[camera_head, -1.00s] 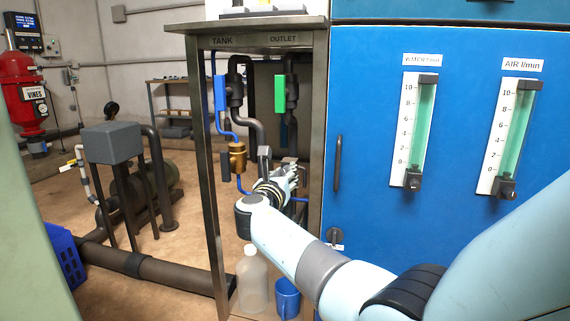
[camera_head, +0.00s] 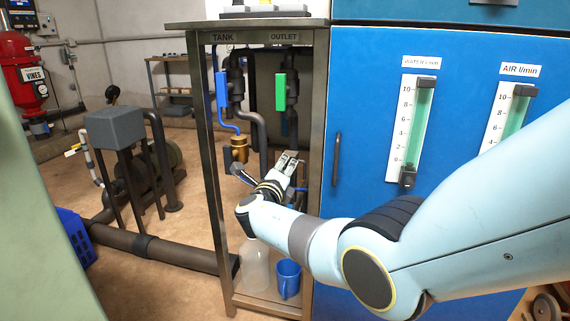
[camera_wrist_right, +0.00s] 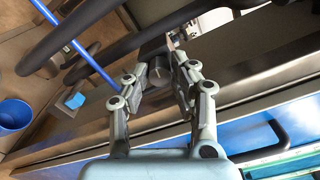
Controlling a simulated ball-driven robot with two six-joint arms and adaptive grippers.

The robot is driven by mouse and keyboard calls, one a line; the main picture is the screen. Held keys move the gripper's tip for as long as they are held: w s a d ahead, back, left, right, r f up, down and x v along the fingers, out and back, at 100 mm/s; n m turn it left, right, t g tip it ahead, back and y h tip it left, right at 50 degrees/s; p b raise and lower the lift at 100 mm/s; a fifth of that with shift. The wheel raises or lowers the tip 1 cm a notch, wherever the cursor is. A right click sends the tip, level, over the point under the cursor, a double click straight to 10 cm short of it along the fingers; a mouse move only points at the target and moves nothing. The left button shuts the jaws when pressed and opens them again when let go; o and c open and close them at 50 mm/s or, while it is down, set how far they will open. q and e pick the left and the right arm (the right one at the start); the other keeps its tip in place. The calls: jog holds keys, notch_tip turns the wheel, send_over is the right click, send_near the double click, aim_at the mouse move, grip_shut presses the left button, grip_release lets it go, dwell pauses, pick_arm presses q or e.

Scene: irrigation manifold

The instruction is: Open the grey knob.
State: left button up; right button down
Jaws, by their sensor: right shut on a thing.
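My right gripper (camera_head: 287,163) reaches into the steel-framed stand, below the green-handled outlet valve (camera_head: 280,92). In the right wrist view, my right gripper (camera_wrist_right: 163,75) has its two fingers on either side of the grey knob (camera_wrist_right: 160,65) and is shut on it. The knob sits at a dark pipe fitting; the fingers hide its sides. In the head view the knob is hidden behind the gripper. My left gripper is out of view.
The stand's steel post (camera_head: 316,120) and blue cabinet (camera_head: 360,150) are close on the right. A blue-handled tank valve (camera_head: 222,90) and brass fitting (camera_head: 239,147) are left of the gripper. A blue mug (camera_head: 288,279) and translucent bottle (camera_head: 255,268) stand below.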

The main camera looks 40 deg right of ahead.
jog(key=n+p, duration=0.1)
jog(key=n, duration=0.2)
jog(key=shift+n, duration=0.3)
jog(key=shift+a+n, duration=0.1)
jog(key=shift+n, duration=1.4)
jog(key=shift+f, duration=0.1)
jog(key=c, duration=1.1)
grip_release()
jog(key=v, duration=1.2)
jog(key=shift+s, duration=0.1)
